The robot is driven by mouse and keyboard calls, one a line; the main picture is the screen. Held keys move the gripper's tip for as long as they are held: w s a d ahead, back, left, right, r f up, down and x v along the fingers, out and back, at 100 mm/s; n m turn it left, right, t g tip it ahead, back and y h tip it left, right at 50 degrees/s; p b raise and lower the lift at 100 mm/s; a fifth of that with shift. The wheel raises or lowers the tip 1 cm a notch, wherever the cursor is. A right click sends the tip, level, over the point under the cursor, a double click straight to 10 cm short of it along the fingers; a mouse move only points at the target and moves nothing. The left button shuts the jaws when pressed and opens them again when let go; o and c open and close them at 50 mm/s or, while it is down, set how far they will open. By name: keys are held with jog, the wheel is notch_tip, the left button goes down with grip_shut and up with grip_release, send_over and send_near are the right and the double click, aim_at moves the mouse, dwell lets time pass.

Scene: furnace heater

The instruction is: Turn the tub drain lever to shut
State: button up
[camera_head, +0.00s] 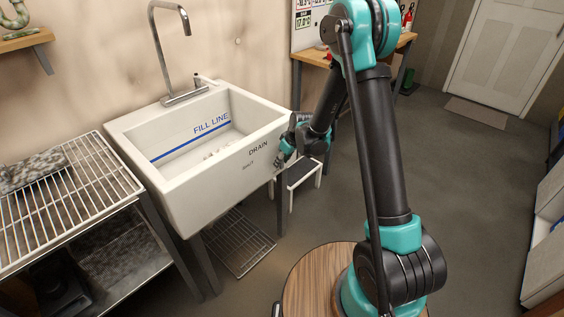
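The white tub (185,200) stands against the wall, with a blue fill line inside and a tall metal faucet (165,55) behind it. My gripper (281,160) is at the right end of the front face, just right of the lettering. I cannot make out the drain lever; my gripper may cover it. I cannot tell whether the fingers touch anything or how far they are open.
A wire rack table (75,197) with a grey speckled slab stands left of the tub. A wire grate (238,243) lies on the floor below. A small step stool (300,174) and a wooden workbench (311,55) are behind my arm.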

grip_shut()
dwell(0.3)
